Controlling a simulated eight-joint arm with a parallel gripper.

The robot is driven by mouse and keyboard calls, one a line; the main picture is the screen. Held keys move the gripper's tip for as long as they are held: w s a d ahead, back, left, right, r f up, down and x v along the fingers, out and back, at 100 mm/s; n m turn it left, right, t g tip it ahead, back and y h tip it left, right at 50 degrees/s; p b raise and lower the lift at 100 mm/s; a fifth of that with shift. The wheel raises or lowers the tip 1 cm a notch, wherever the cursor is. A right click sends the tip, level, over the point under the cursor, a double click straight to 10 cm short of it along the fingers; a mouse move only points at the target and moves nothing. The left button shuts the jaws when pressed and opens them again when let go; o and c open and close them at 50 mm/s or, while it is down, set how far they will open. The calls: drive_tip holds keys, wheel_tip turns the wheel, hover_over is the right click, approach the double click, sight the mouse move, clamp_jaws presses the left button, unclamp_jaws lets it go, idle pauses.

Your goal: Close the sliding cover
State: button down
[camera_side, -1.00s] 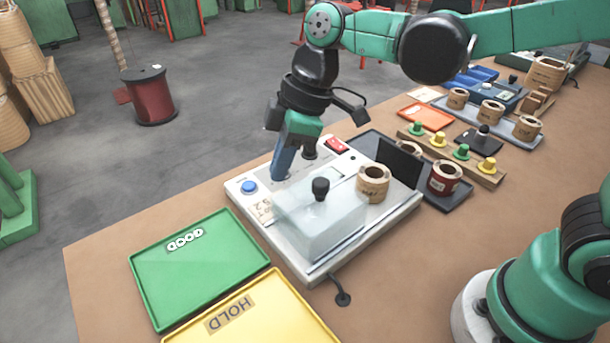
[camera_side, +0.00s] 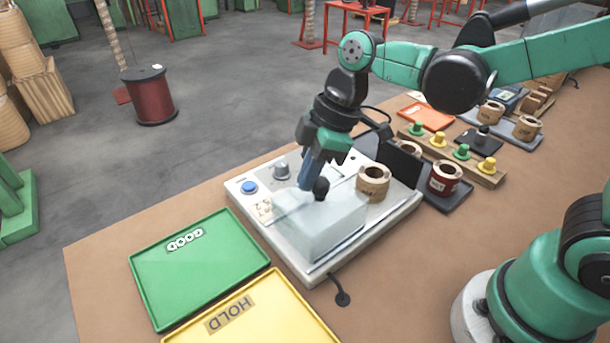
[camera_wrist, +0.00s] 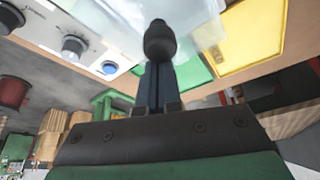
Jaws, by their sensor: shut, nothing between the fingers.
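The sliding cover (camera_side: 325,226) is a clear box-like hood with a black knob (camera_side: 321,188). It sits on the front part of the white test station (camera_side: 409,207). A coil (camera_side: 373,181) stands on the station just right of the cover, outside it. My gripper (camera_side: 306,183) is shut and empty, pointing down close behind the knob in the side view. In the wrist view the knob (camera_wrist: 159,42) shows right at the tips of my closed fingers (camera_wrist: 155,75). I cannot tell whether they touch.
A blue button (camera_side: 249,187) and a grey dial (camera_side: 281,170) are on the station's left. A green tray (camera_side: 200,285) and a yellow HOLD tray (camera_side: 275,320) lie in front. A dark upright panel (camera_side: 398,163) and a red coil (camera_side: 445,178) stand to the right.

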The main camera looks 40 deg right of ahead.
drive_tip(key=d, duration=1.3)
drive_tip(key=shift+d, duration=0.15)
drive_tip(key=w+a, duration=0.2)
drive_tip(key=a, duration=0.2)
drive_tip(key=v, duration=1)
drive_tip(key=s+a+f+m+t+h, duration=0.2)
drive_tip(key=f+m, duration=0.5)
drive_tip(key=m, duration=0.5)
drive_tip(key=s+t+h, duration=0.1)
drive_tip(key=s+t, duration=0.1)
drive_tip(key=t, duration=0.1)
drive_tip(key=shift+a+m+h, duration=0.2)
drive_tip(key=shift+m+h, duration=0.1)
